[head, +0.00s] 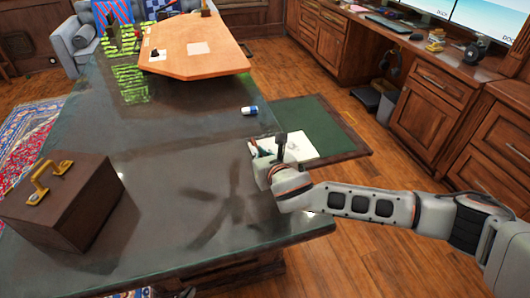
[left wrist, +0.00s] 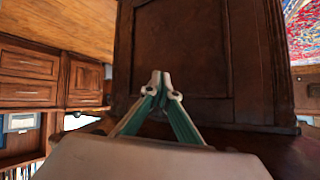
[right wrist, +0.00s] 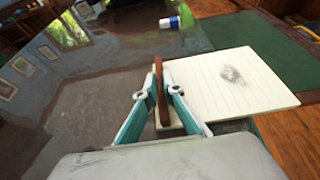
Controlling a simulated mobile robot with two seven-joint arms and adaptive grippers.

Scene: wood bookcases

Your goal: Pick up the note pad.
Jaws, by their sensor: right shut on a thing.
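The note pad (head: 308,146) is white and lies at the right edge of the dark table, partly hidden by my right gripper (head: 268,152). In the right wrist view the pad (right wrist: 235,85) shows lined paper with a grey sketch and a brown strip along its left edge. The right fingers (right wrist: 160,93) are shut on this brown strip, one on each side. Whether the pad is off the surface is hard to tell. My left gripper (left wrist: 160,78) shows only in its wrist view, fingertips together and empty, in front of dark wood panelling.
A brown case (head: 65,205) with a gold handle stands on the left of the dark table (head: 165,165). A blue and white eraser (head: 249,110) lies beyond the pad. A green pull-out panel (head: 325,125) is at the table's right side. Wooden cabinets (head: 430,105) line the right.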

